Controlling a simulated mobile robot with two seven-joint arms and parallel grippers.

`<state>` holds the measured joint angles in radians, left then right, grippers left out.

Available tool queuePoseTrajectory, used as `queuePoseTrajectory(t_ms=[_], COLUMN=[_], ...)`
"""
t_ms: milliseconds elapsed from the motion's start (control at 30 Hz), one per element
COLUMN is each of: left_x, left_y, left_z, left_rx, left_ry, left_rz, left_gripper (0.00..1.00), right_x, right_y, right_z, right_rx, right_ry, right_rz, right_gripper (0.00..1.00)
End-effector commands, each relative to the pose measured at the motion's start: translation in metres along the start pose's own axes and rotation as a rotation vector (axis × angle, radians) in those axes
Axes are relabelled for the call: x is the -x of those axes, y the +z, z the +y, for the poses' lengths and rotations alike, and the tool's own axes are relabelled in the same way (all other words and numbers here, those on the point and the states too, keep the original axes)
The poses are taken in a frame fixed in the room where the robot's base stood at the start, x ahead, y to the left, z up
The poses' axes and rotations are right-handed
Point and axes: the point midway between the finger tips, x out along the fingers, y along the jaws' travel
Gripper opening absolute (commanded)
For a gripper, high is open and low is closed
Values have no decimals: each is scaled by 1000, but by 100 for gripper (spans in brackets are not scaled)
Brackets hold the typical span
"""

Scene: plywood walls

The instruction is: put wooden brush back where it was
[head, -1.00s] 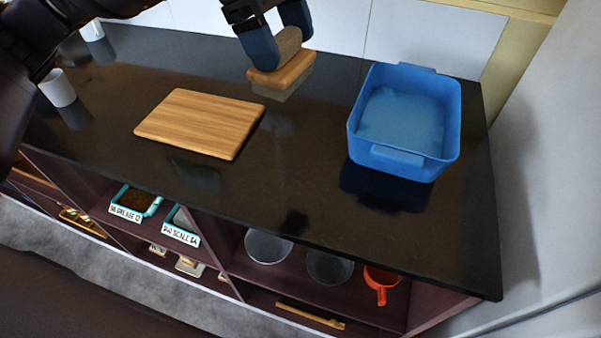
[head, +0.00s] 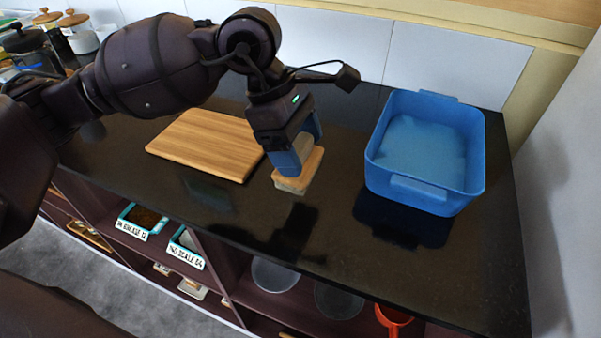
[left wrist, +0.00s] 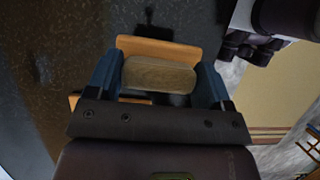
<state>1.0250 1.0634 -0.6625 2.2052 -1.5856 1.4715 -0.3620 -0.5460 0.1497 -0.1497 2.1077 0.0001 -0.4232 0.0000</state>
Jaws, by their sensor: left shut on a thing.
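The wooden brush (head: 304,172) has a light wood block, a rounded grip on top and pale bristles below. My left gripper (head: 297,158) is shut on its grip, with a blue finger on each side. The brush is low at the black counter, between the cutting board and the blue tub; I cannot tell whether its bristles touch the surface. In the left wrist view the brush (left wrist: 158,48) sits between the two fingers of my left gripper (left wrist: 160,78). My right gripper is not in view.
A wooden cutting board (head: 207,143) lies left of the brush. A blue tub (head: 425,194) with light blue contents stands to the right. The black counter (head: 330,228) is clear in front. Open shelves below hold labelled trays, bowls and an orange cup (head: 393,318).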

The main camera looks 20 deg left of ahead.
Motion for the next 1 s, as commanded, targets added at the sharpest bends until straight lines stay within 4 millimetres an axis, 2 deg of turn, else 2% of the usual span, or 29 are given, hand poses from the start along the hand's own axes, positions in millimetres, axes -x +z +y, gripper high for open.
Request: queuePoseTrajectory(t_ms=[100, 367, 600, 1000], left_x=[-15, -28, -58, -61], left_y=[-6, -12, -24, -26], left_z=[0, 0, 0, 0], left_rx=[0, -1, 0, -1], left_ry=[-2, -1, -3, 0], left_rz=[1, 0, 0, 0], left_gripper=[52, 52, 52, 52], right_x=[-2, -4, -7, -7], right_y=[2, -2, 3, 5], right_z=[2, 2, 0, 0], right_rx=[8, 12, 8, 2], right_ry=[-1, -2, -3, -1], right_rz=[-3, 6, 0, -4], right_gripper=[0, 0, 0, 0])
